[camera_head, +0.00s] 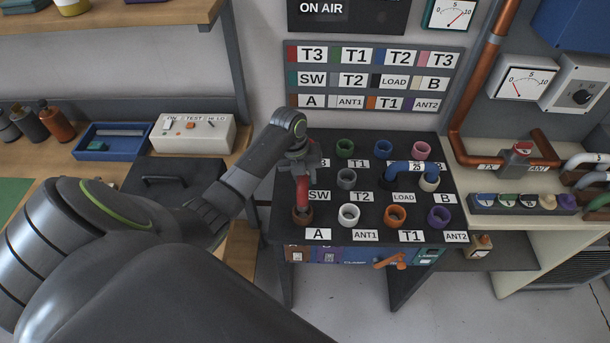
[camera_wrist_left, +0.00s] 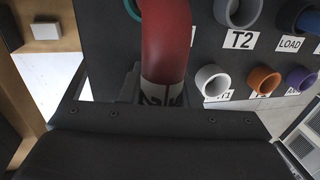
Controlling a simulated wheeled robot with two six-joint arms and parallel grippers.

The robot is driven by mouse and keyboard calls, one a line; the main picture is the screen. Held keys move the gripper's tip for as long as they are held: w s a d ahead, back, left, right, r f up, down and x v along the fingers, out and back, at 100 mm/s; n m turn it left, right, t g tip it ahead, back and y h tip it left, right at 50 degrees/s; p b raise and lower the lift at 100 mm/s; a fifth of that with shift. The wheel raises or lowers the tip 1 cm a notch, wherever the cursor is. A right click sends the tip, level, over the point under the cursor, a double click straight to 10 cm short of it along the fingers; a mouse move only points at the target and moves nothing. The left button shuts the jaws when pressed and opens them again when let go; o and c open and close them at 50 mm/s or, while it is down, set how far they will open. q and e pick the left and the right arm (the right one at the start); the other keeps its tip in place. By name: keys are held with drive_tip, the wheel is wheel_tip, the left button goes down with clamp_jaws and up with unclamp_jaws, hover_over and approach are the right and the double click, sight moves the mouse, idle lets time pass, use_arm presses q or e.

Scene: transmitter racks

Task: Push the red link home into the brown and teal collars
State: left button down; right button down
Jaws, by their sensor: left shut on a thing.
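The red link (camera_head: 302,190) is a bent red tube gripped by my left gripper (camera_head: 299,166) over the left column of the black panel. Its near end is at the mouth of the brown collar (camera_head: 302,217), above label A; I cannot tell how deep it sits. The teal collar, by label SW, is hidden behind the gripper in the head view. Part of its rim (camera_wrist_left: 132,10) shows beside the red link (camera_wrist_left: 166,40) in the left wrist view. A white band with dark marking shows on the link near the jaws. My right gripper is in neither view.
A blue link (camera_head: 408,167) bridges collars at the panel's right. Grey (camera_head: 347,179), white (camera_head: 349,214), orange (camera_head: 395,215) and purple (camera_head: 439,216) collars stand open nearby. An orange clamp handle (camera_head: 392,261) sticks out of the panel's front.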

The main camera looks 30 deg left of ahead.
use_arm(q)
drive_tip(key=shift+f+b, duration=1.5)
drive_tip(key=shift+f, duration=0.7)
drive_tip(key=c, duration=1)
unclamp_jaws()
drive_tip(key=shift+s+a+r, duration=0.3)
drive_tip(key=shift+a+r, duration=0.15)
drive_tip(key=shift+r, duration=2.45)
drive_tip(key=shift+s+a+r, duration=0.3)
drive_tip(key=shift+a+r, duration=0.2)
drive_tip(key=shift+r, duration=2.35)
drive_tip(key=shift+s+a+r, duration=0.3)
drive_tip(key=shift+a+r, duration=0.15)
drive_tip(key=shift+r, duration=2.45)
drive_tip(key=shift+d+f, duration=0.1)
drive_tip(key=shift+f, duration=0.05)
